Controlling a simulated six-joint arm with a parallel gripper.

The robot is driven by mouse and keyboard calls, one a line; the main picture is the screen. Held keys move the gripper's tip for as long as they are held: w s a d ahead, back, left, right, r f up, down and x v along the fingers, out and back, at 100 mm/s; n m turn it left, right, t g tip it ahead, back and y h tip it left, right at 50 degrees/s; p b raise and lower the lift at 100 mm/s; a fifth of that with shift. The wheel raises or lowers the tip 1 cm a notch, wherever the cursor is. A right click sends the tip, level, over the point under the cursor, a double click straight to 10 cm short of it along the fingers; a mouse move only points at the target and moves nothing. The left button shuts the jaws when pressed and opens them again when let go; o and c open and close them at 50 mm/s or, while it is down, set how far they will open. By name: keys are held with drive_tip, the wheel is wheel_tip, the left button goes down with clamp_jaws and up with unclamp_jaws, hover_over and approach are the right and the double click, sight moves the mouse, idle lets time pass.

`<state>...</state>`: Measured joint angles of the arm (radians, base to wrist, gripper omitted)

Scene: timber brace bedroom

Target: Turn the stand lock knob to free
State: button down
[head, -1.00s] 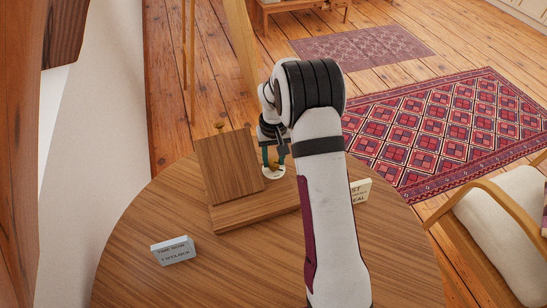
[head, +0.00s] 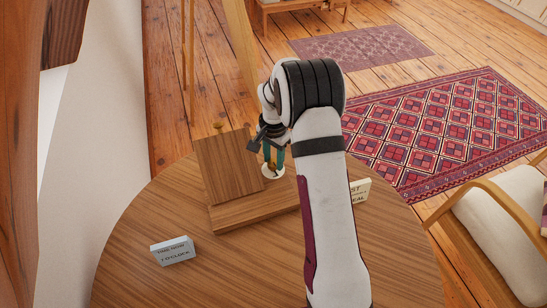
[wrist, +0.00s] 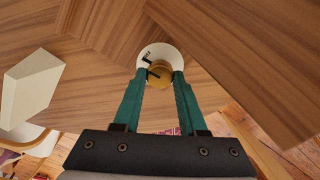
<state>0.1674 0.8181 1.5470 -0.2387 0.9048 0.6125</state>
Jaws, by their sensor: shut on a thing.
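The brass stand lock knob (wrist: 160,76) sits on a round white dial (wrist: 161,53) in the wrist view. Dark marks show on the dial and a dark pointer shows at the knob; I cannot read the lettering. My gripper (wrist: 161,79) has its two green fingers shut on the knob, one on each side. In the head view my gripper (head: 273,165) is at the right edge of the wooden stand (head: 226,165), over the white dial (head: 273,172), and its fingers and my wrist hide most of the knob.
The stand is on a round wooden table (head: 130,245). A small lettered card (head: 173,251) stands front left, and another card (head: 361,191) is partly hidden behind my arm. An armchair (head: 500,215) is at right.

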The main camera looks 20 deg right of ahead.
sight(273, 162)
drive_tip(key=shift+m, duration=0.7)
drive_tip(key=c, duration=0.7)
unclamp_jaws()
drive_tip(key=shift+c, duration=0.2)
wheel_tip(273, 162, up, 16)
